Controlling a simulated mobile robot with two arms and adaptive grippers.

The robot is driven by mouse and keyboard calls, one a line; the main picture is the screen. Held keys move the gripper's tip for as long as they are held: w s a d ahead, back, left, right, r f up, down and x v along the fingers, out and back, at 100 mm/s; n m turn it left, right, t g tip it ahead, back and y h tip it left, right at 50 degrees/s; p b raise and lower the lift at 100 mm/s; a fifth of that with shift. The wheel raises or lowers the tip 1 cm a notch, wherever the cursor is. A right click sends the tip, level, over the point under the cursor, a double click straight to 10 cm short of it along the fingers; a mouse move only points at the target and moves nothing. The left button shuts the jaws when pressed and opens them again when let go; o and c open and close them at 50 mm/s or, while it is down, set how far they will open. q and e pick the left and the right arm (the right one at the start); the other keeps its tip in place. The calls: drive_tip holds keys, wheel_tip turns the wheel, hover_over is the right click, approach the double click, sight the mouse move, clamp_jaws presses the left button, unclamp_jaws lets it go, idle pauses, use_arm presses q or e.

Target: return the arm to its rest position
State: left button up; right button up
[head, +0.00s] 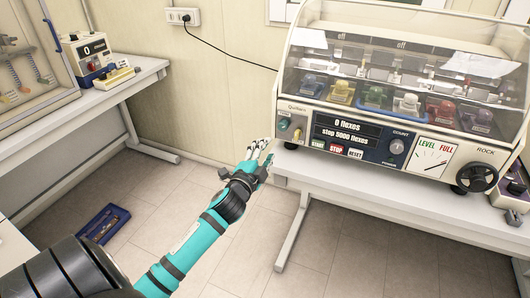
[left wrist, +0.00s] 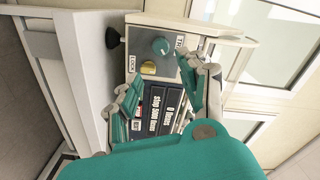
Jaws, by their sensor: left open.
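My left gripper (head: 262,150) is open and empty in the head view, at the end of my teal arm, just left of the flex machine's front left corner. The machine (head: 395,100) is a cream case with a clear cover, and its display (head: 345,133) reads "0 flexes" and "stop 5000 flexes". In the left wrist view, the spread fingers of my left gripper (left wrist: 165,88) are in front of the machine's panel, with a teal knob (left wrist: 161,46) and a yellow knob (left wrist: 149,68) beyond them. I cannot tell whether the fingers touch anything. My right gripper is not in view.
The machine stands on a white table (head: 400,196). At the left, another bench (head: 110,98) carries a small device (head: 88,55) and a glass-fronted case (head: 30,60). A blue tray (head: 104,223) lies on the floor. The tiled floor between the benches is otherwise clear.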

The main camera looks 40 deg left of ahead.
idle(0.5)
use_arm(q)
drive_tip(key=s+d+f+n+g+h, duration=0.1)
drive_tip(key=s+d+f+g, duration=0.2)
drive_tip(key=f, duration=0.9)
drive_tip(key=s+f+n+g+h, duration=0.15)
drive_tip(key=s+f, duration=0.35)
drive_tip(key=f, duration=0.7)
drive_tip(key=s+d+f+n+g, duration=0.2)
drive_tip(key=s+f+g, duration=0.15)
drive_tip(key=f, duration=0.85)
drive_tip(key=s+d+f+n+g+h, duration=0.1)
drive_tip(key=s+d+f+g, duration=0.15)
drive_tip(key=s+f, duration=0.65)
drive_tip(key=s+d+f+n+g, duration=0.15)
drive_tip(key=s+d+f, duration=0.25)
drive_tip(key=s+f, duration=0.55)
drive_tip(key=s+d+f+g, duration=0.2)
drive_tip(key=s, duration=0.7)
drive_tip(key=s+d+f+n+g, duration=0.1)
drive_tip(key=s+d+f+g, duration=0.1)
drive_tip(key=s, duration=0.8)
drive_tip(key=shift+s+d+h, duration=0.2)
drive_tip(key=shift+d+h, duration=0.25)
drive_tip(key=shift+c, duration=0.2)
